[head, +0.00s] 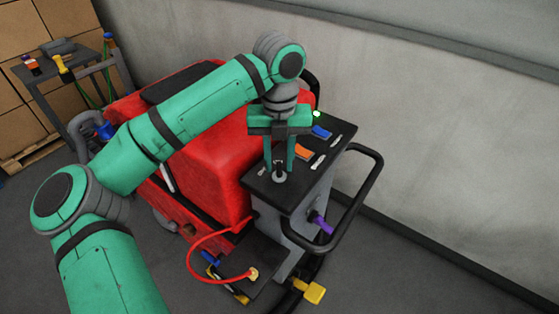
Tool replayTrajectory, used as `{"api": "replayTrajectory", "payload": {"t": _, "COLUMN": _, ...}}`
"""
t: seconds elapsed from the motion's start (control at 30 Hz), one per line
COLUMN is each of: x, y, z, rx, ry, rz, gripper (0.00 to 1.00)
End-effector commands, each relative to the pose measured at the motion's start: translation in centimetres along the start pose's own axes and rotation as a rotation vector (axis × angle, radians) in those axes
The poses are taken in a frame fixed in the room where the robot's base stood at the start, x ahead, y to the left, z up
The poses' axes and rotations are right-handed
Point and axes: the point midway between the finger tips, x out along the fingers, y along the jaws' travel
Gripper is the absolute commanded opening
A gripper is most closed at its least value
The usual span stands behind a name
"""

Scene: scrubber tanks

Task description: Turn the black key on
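The scrubber's control panel (262,191) is a dark flat top at the rear of the red machine. The black key (279,168) stands upright in a round light-grey lock (279,178) near the panel's front part. My gripper (279,170) points down over the key. Its two green fingers are apart, one to the left and one to the right of the key. The fingertips are about level with the key's top; I cannot tell whether either touches it. The gripper looks open. The key's turned position is too small to tell.
The panel also has a blue switch (321,132), an orange piece (304,151) and a lit green lamp (317,113). A black handlebar (376,185) curves around the right side. A red hose (190,262) loops below. A grey wall (460,150) stands behind.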

Motion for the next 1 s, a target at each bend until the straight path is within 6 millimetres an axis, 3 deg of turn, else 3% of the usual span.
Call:
{"api": "replayTrajectory", "payload": {"t": 0.37, "x": 0.57, "y": -0.10, "z": -0.01, "rx": 0.002, "ry": 0.000, "rz": 0.000, "gripper": 0.29}}
{"api": "replayTrajectory", "payload": {"t": 0.5, "x": 0.55, "y": -0.17, "z": -0.01, "rx": 0.003, "ry": 0.000, "rz": 0.000, "gripper": 0.00}}
{"api": "replayTrajectory", "payload": {"t": 1.0, "x": 0.52, "y": -0.07, "z": 0.02, "rx": 0.144, "ry": 0.000, "rz": 0.000, "gripper": 0.00}}
